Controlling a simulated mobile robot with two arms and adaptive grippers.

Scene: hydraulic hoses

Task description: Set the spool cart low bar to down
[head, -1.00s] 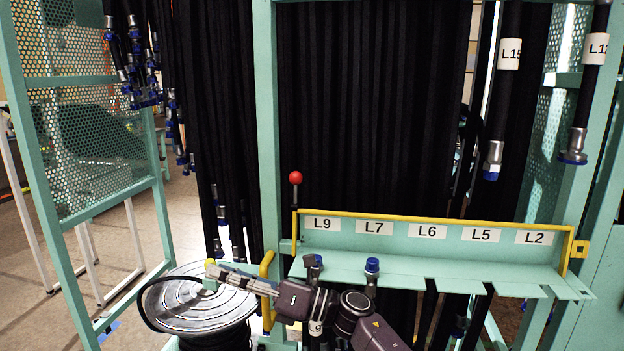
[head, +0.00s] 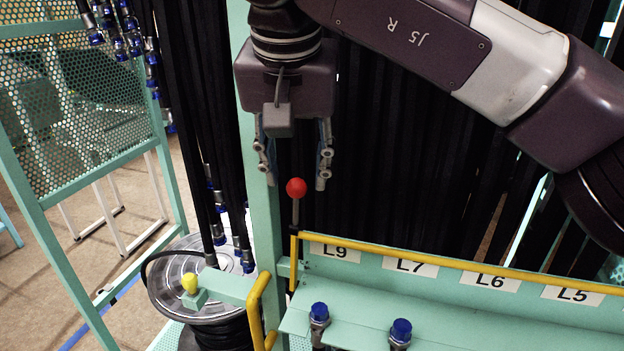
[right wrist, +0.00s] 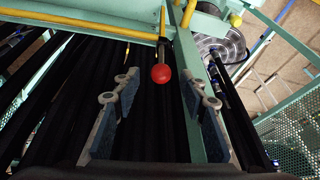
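A red ball knob (head: 296,187) tops a short upright rod at the left end of the yellow bar (head: 430,258), which runs along the top of the labelled hose shelf. The knob also shows in the right wrist view (right wrist: 161,73). My right gripper (head: 294,178) hangs from above with its two fingers apart, just over the knob. In the right wrist view the knob lies between the open fingers (right wrist: 160,88), near their tips; I cannot tell its exact depth. Nothing is held. My left gripper is not in view.
A yellow-tipped green arm (head: 190,284) and a curved yellow handle (head: 258,310) stand left of the shelf, by a hose reel (head: 185,275). A green post (head: 258,160) rises close to the right gripper's left finger. Black hoses hang behind.

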